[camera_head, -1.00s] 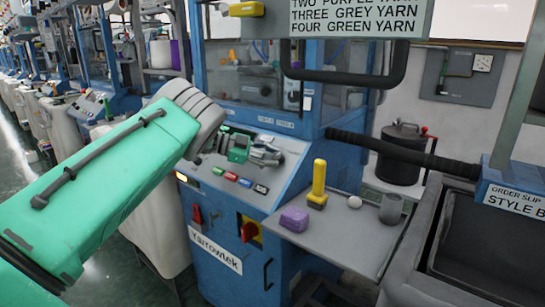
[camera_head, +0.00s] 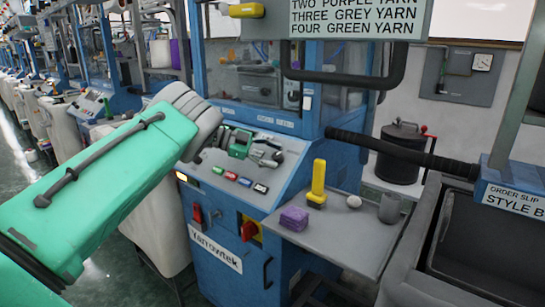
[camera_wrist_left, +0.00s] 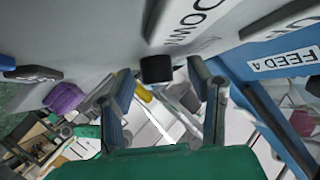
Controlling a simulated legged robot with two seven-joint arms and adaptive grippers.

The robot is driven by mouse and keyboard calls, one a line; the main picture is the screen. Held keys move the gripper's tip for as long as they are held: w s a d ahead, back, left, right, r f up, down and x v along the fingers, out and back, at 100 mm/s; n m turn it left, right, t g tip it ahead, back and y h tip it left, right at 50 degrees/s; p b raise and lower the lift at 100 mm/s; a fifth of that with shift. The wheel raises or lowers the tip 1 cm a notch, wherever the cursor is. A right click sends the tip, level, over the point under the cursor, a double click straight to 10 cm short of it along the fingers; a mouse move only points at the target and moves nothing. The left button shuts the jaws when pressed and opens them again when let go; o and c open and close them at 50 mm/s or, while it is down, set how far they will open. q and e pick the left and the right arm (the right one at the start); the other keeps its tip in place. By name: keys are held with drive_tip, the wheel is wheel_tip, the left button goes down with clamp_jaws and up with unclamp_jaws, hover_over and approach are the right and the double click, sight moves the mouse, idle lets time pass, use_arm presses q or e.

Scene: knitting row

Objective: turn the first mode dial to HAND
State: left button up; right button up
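My left gripper (camera_head: 270,152) is over the sloped grey control panel (camera_head: 283,178) of the nearest blue machine. In the left wrist view the two fingers (camera_wrist_left: 166,92) are apart, with a small black knob (camera_wrist_left: 157,69) between them in the picture. I cannot tell whether either finger touches it. The knob stands on the grey panel, near large lettering reading DOWN and part of another word. I see no HAND mark and cannot read the knob's setting. In the head view the gripper hides the knob. My right gripper is not in view.
Several coloured buttons (camera_head: 231,176) line the panel's lower edge. Below are a red switch on a yellow plate (camera_head: 249,230) and a red handle (camera_head: 197,214). A side shelf (camera_head: 345,233) holds a purple block (camera_head: 294,218), a yellow-handled tool (camera_head: 317,182) and a grey cup (camera_head: 390,208).

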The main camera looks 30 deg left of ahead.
use_arm(q)
drive_tip(key=shift+a+f, duration=0.1)
drive_tip(key=shift+s+a, duration=0.25)
drive_tip(key=shift+a, duration=0.05)
drive_tip(key=v, duration=1.1)
